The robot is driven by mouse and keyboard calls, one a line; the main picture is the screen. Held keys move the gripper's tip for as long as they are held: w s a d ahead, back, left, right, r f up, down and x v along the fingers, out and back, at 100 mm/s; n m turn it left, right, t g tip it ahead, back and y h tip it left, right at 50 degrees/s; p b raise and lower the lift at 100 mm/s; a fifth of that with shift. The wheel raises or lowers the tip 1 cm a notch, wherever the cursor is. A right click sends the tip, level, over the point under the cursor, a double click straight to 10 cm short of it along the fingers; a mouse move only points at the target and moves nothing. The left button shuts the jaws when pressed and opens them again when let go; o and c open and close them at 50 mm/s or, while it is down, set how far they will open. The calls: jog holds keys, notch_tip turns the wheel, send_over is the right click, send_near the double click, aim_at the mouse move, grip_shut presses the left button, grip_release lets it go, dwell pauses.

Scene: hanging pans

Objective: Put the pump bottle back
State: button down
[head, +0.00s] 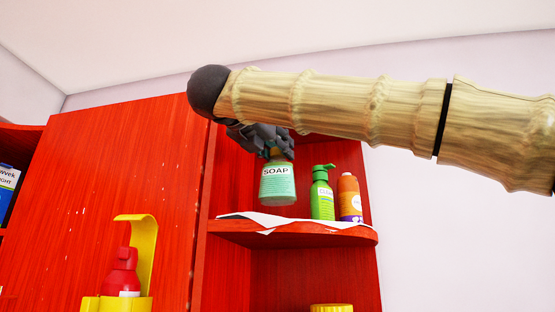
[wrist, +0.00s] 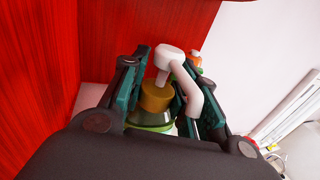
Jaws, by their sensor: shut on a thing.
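The held pump bottle (head: 278,186) has a pale green body with a "SOAP" label. In the wrist view the pump bottle (wrist: 156,98) shows a brownish-yellow collar and a white pump head with a bent spout. My gripper (head: 270,150) is shut around its upper part, and the wrist view shows a finger of my gripper (wrist: 158,84) on each side of the collar. The bottle hangs roughly upright over the left part of the red corner shelf (head: 300,239); its base looks a little above the shelf, though the exact gap is hard to judge.
A green pump bottle (head: 322,200) and an orange bottle (head: 349,198) stand on the shelf to the right. A white sheet (head: 275,220) lies on it. A red cabinet panel (head: 120,175) borders the left. A yellow holder (head: 137,225) with a red bottle (head: 121,272) is lower left.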

aim_at(277, 171)
jog(key=shift+w+p, duration=0.3)
jog(key=shift+w, duration=0.85)
jog(key=shift+w+p, duration=0.35)
jog(key=shift+p, duration=0.05)
jog(key=shift+w+f, duration=0.15)
jog(key=shift+f, duration=0.05)
notch_tip(277, 171, down, 3)
jog(key=shift+d+f+p, duration=0.1)
jog(key=shift+p, duration=1.1)
jog(key=shift+w+f, duration=0.1)
jog(key=shift+f, duration=0.1)
jog(key=c, duration=1.1)
grip_release()
